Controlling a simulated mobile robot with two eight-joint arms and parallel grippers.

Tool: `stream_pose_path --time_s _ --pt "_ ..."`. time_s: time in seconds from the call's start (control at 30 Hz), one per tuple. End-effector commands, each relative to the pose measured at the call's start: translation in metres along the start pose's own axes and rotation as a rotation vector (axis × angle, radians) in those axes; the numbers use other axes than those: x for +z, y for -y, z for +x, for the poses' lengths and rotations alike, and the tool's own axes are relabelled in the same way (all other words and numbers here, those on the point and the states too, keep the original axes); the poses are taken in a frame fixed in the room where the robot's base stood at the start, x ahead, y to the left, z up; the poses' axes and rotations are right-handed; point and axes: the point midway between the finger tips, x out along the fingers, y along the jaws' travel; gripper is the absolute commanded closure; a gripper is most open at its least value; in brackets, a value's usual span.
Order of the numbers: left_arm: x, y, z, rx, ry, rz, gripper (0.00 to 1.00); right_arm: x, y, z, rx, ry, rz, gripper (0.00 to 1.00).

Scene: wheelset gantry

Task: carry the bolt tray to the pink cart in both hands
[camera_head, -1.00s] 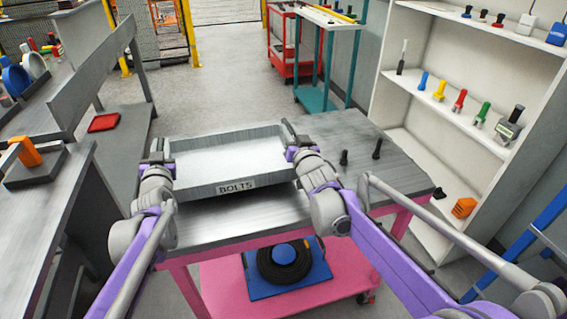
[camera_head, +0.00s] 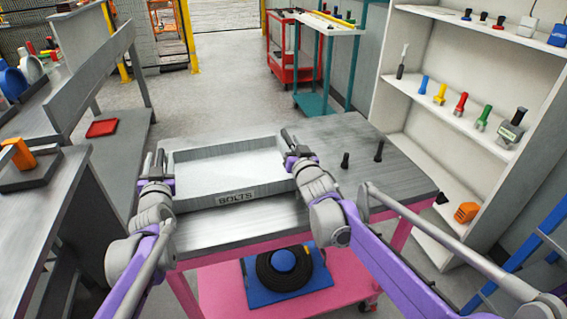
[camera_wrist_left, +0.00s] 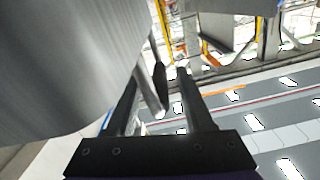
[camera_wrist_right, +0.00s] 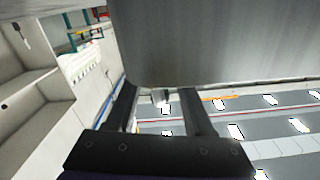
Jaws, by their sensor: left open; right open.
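The grey bolt tray (camera_head: 236,196), labelled BOLTS, sits level on the grey top of the pink cart (camera_head: 250,238). It looks empty inside. My left gripper (camera_head: 154,164) is open just beyond the tray's left end, with its two fingers apart. My right gripper (camera_head: 289,139) is open by the tray's right end. In the right wrist view, the right fingers (camera_wrist_right: 158,100) are spread below a broad grey surface.
Two dark bolts (camera_head: 345,160) stand on the cart top right of the tray. A blue pad with a black ring (camera_head: 270,268) lies on the pink lower shelf. White shelving (camera_head: 450,130) stands at right, a workbench (camera_head: 45,210) at left.

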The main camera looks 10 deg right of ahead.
Motion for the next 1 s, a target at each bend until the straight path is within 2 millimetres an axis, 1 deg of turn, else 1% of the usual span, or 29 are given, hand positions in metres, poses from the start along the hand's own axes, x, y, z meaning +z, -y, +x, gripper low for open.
stream_pose_path --time_s 0.03,0.2,0.3,0.43,0.53,0.67,0.77,1.0 --pt "0.000 0.000 -0.011 0.000 0.000 -0.001 0.48 0.000 0.000 0.000 0.000 0.000 0.000 0.48" --pt "0.000 0.000 -0.049 0.000 0.000 -0.001 0.48 0.000 0.000 0.000 0.000 0.000 0.000 0.48" --pt "0.000 0.000 -0.069 0.001 -0.001 0.000 0.48 0.000 0.000 0.000 0.000 0.000 0.000 0.48" --pt "0.000 -0.001 -0.089 0.001 0.000 0.000 0.48 0.000 0.000 0.000 0.000 0.000 0.000 0.48" --pt "0.000 -0.001 -0.098 0.001 0.000 0.001 0.48 0.000 0.000 0.000 0.000 0.000 0.000 0.48" --pt "0.000 0.000 -0.102 0.001 0.000 0.000 0.48 0.000 0.000 -0.005 0.000 0.000 0.000 0.48" --pt "0.000 0.000 -0.102 0.001 0.000 0.000 0.48 -0.001 0.000 -0.018 0.001 0.000 0.000 0.48" --pt "0.000 0.000 -0.102 0.000 0.000 0.000 0.48 0.000 0.000 -0.070 0.000 -0.001 -0.001 0.48"
